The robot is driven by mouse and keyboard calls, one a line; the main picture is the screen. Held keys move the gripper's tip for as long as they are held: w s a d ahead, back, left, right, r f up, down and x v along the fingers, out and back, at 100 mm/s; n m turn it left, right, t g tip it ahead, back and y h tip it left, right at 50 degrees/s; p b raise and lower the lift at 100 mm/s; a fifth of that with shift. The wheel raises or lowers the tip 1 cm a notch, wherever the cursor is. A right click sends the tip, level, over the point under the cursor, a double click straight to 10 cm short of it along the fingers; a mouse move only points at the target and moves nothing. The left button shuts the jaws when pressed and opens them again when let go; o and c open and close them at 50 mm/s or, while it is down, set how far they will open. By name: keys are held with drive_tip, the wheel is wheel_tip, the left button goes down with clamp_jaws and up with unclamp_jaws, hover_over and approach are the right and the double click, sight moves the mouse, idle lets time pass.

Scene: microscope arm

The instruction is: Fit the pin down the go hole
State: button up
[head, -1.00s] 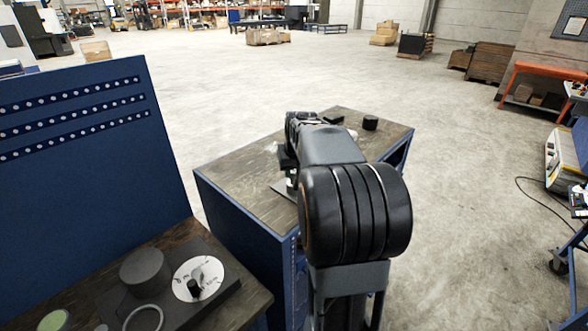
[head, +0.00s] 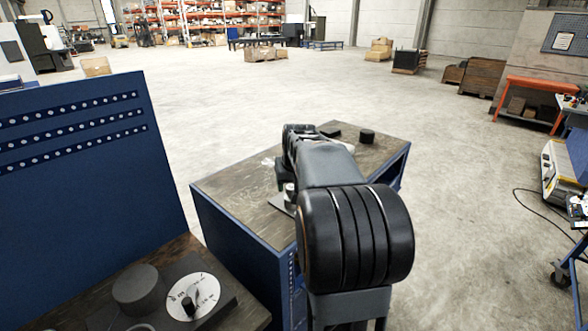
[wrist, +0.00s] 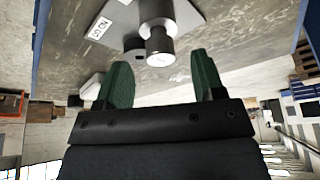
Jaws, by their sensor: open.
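A metal pin (wrist: 160,44) with a wider upper or lower section stands at a light grey plate (wrist: 186,16) in the wrist view. A label reading NO GO (wrist: 100,27) is on the plate. A dark spot beside the pin may be a hole or shadow; I cannot tell which. My gripper (wrist: 161,62) is open, its two green fingers to either side of the pin's end and apart from it. In the head view the pin (head: 290,190) shows small beside my arm, which hides most of the gripper. The go hole cannot be made out.
The plate is on a wooden-topped blue cabinet (head: 232,193). A black cylinder (head: 367,136) and a dark flat item (head: 330,131) are towards its back. At the lower left, a nearer bench holds a dark round block (head: 138,289) and a white dial (head: 192,297).

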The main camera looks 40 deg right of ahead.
drive_tip(key=v, duration=1.2)
drive_tip(key=shift+r+b, duration=0.25)
drive_tip(key=shift+b, duration=0.1)
drive_tip(key=s+a+f+n, duration=0.1)
drive_tip(key=s+a+f, duration=0.4)
drive_tip(key=a+f, duration=0.3)
drive_tip(key=s+a+f+n+y, duration=0.1)
drive_tip(key=s+a+f+n, duration=0.1)
drive_tip(key=s+a+f, duration=0.3)
drive_tip(key=a+f, duration=0.4)
drive_tip(key=shift+n+y, duration=0.4)
drive_tip(key=shift+n, duration=0.5)
drive_tip(key=a, duration=0.1)
drive_tip(key=s+a, duration=0.1)
drive_tip(key=a, duration=0.2)
drive_tip(key=shift+s+f, duration=0.15)
drive_tip(key=shift+s, duration=0.25)
